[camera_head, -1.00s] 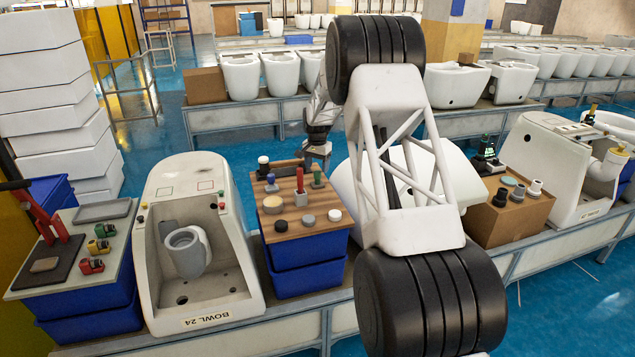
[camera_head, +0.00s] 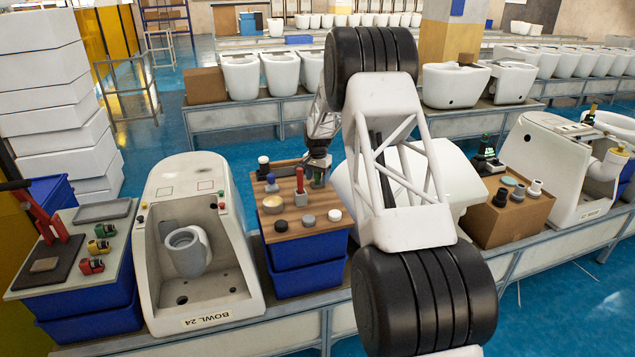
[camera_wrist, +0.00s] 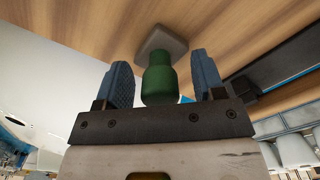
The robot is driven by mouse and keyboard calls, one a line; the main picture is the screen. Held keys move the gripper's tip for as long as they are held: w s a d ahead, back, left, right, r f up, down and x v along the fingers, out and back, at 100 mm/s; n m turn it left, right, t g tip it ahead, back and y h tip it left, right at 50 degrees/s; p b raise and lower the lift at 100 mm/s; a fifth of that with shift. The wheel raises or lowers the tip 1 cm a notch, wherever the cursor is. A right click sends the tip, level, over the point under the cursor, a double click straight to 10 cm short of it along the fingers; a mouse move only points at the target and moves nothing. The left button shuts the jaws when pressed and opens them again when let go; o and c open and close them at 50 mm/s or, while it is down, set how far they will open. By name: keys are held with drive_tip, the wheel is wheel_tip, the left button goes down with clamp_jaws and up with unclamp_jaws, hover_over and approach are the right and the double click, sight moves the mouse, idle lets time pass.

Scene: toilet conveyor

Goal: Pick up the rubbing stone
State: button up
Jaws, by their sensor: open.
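A green-handled tool with a square grey block at its end, which looks like the rubbing stone, stands on the wooden top; it shows in the wrist view (camera_wrist: 160,80). My gripper (camera_wrist: 160,60) is open, with one blue-grey finger on each side of the green handle. I see gaps between the fingers and the handle. In the head view my gripper (camera_head: 318,166) is at the back right of the wooden top (camera_head: 290,222), right over this tool, and hides part of it.
A red-handled tool (camera_head: 300,182) stands close to the left of my gripper. Several small pots and pucks share the wooden top. A white bowl fixture labelled BOWL 24 (camera_head: 232,285) stands to the left. A brown box (camera_head: 510,218) with small items stands to the right.

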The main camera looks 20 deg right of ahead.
drive_tip(key=shift+c, duration=0.2)
drive_tip(key=c, duration=1)
drive_tip(key=shift+r, duration=0.1)
drive_tip(key=shift+r, duration=0.7)
wheel_tip(320, 180, up, 2)
drive_tip(key=s, duration=0.5)
drive_tip(key=s+a+r, duration=0.1)
drive_tip(key=s, duration=0.4)
drive_tip(key=s+a, duration=0.1)
drive_tip(key=s, duration=0.4)
drive_tip(key=shift+s+a+r, duration=0.15)
drive_tip(key=shift+s+r, duration=0.05)
drive_tip(key=shift+s, duration=0.2)
